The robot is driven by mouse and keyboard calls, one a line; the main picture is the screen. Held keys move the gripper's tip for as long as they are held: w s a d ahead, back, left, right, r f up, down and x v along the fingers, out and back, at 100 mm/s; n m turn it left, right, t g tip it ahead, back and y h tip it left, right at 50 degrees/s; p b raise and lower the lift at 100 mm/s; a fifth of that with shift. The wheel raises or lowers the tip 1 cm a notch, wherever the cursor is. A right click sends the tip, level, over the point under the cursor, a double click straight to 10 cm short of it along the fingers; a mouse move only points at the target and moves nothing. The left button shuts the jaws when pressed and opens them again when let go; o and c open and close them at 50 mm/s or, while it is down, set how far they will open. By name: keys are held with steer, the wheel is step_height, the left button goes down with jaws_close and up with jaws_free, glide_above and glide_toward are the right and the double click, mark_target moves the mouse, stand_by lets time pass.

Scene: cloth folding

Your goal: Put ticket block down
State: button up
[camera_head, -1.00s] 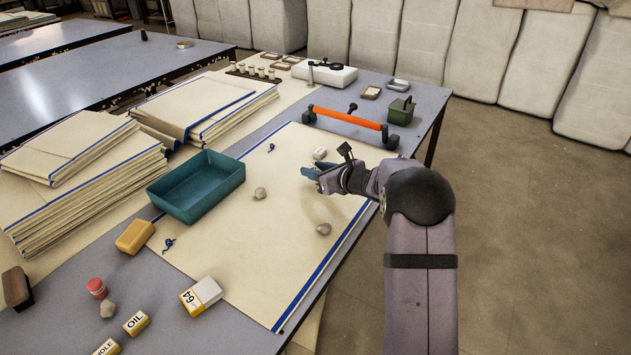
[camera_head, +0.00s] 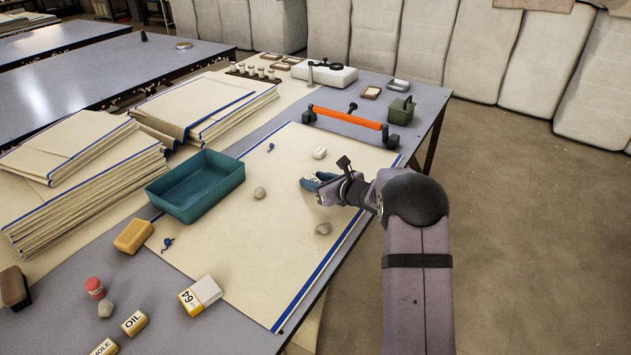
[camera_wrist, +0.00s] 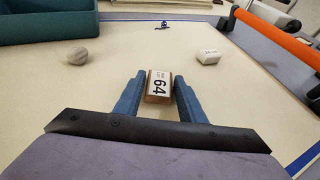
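The ticket block (camera_wrist: 159,86) is a small brown block with a white "64" face, seen in the wrist view. My gripper (camera_wrist: 159,82) has one blue finger close along each side of it and looks shut on it. In the head view my gripper (camera_head: 313,183) is low over the right part of the cream cloth (camera_head: 240,235). The block is not clearly visible there. Whether it touches the cloth is hard to tell.
A white block (camera_head: 319,153) and grey stones (camera_head: 259,193) (camera_head: 323,228) lie near my gripper. A teal tray (camera_head: 196,188) is to the left. An orange bar (camera_head: 347,118) stands behind. A larger box marked 64 (camera_head: 200,296) is in front.

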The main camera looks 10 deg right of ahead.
steer(key=shift+o, duration=0.9)
steer(key=shift+r, duration=0.1)
steer(key=shift+r+p, duration=0.15)
steer(key=shift+p, duration=0.2)
steer(key=b+v, duration=0.1)
steer(key=v, duration=1.1)
steer(key=shift+d, duration=0.1)
